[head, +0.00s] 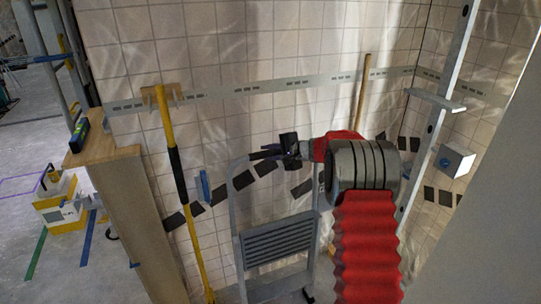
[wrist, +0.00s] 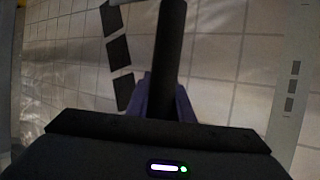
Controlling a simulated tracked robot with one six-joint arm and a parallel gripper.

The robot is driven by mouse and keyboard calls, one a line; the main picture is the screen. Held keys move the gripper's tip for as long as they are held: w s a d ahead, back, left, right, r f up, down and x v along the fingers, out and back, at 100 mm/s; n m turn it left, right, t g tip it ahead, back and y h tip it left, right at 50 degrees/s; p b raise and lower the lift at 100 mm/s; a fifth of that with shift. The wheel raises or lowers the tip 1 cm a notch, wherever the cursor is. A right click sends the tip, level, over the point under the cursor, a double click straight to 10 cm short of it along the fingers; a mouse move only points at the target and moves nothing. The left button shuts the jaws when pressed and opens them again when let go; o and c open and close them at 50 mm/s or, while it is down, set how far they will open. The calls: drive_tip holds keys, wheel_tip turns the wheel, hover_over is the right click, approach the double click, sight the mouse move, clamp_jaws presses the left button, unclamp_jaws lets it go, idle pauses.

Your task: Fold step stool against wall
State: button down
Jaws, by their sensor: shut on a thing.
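A grey metal step stool (head: 278,241) with ribbed treads stands upright in front of the tiled wall in the head view. Its hooped frame rises above the top tread. My gripper (head: 268,153) is at the top of this hoop, shut on its dark handle bar. In the wrist view the dark bar (wrist: 170,45) runs between the two purplish fingers of my gripper (wrist: 166,103). My red arm hides part of the stool's right side. The stool's feet are partly out of frame, and I cannot tell how far its legs are spread.
A yellow pole (head: 173,150) leans on the wall (head: 300,35) left of the stool. A wooden cabinet (head: 130,205) stands further left. A metal upright (head: 447,85) and a white box (head: 456,160) are at the right. Open floor (head: 75,265) lies at far left.

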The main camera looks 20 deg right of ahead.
drive_tip(key=shift+w+a+f, duration=0.15)
drive_tip(key=shift+a+f, duration=0.3)
drive_tip(key=shift+f, duration=0.1)
drive_tip(key=c, duration=1.8)
unclamp_jaws()
drive_tip(key=shift+o, duration=1.2)
drive_tip(key=shift+d+r, duration=0.1)
drive_tip(key=shift+r, duration=0.1)
drive_tip(key=shift+w+r, duration=0.1)
drive_tip(key=shift+d, duration=0.1)
drive_tip(key=v, duration=1.3)
drive_tip(key=shift+s+d, duration=0.25)
drive_tip(key=shift+c, duration=0.4)
